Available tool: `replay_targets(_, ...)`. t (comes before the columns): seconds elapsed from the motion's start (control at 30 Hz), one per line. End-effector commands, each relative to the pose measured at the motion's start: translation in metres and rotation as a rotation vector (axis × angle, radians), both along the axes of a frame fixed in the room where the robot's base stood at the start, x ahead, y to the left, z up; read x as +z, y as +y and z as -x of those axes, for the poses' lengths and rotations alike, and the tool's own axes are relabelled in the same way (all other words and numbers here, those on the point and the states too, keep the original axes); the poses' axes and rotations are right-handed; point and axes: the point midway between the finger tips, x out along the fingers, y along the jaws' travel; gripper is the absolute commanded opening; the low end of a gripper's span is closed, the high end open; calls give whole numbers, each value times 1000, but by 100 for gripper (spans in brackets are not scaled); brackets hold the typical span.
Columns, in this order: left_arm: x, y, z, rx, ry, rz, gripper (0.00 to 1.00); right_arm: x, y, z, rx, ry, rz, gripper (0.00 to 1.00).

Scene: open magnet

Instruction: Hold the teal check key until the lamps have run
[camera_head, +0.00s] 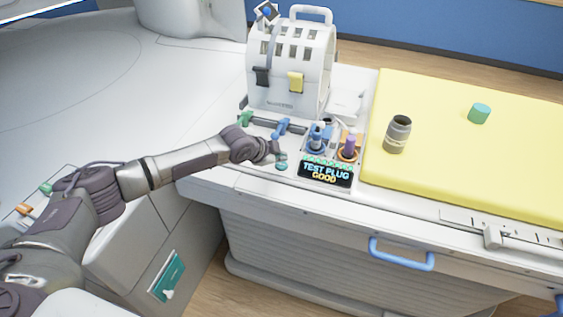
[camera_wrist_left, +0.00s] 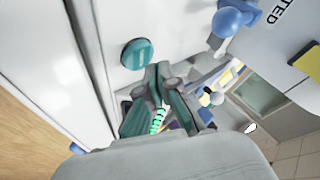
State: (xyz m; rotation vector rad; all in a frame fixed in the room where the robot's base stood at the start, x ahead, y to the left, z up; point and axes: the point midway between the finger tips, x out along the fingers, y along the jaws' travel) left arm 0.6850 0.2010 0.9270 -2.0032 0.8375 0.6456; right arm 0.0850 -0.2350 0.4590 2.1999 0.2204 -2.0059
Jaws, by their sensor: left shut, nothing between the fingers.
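The teal check key (camera_head: 281,167) is a round teal button on the white deck, left of the display (camera_head: 325,172). It also shows in the left wrist view (camera_wrist_left: 136,54), uncovered. The display reads "TEST PLUG GOOD", and a row of small teal lamps (camera_head: 327,161) runs along its top. My left gripper (camera_head: 279,154) is shut and empty just behind the key in the head view. In the left wrist view its fingertips (camera_wrist_left: 163,72) lie beside the key with a small gap in the picture; whether they touch cannot be told. My right gripper is not in view.
A white domed carrier (camera_head: 291,70) with black and yellow latches stands behind. Blue and orange plugs (camera_head: 348,145) stand beside the display. A yellow mat (camera_head: 450,150) at right bears a grey jar (camera_head: 397,134) and a teal cylinder (camera_head: 479,113). A blue handle (camera_head: 402,262) sticks out in front.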

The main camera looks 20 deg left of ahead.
Motion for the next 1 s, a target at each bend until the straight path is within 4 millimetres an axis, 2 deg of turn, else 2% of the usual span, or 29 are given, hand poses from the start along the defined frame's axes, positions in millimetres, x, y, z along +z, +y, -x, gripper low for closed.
replay_targets(0.27, 2, 0, 0, -1, 0, 1, 0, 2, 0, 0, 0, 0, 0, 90)
replay_targets(0.77, 49, 0, 0, 0, 0, 0, 0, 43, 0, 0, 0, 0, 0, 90)
replay_targets(1.0, 50, 0, 0, 0, 0, 0, 0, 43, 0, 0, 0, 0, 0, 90)
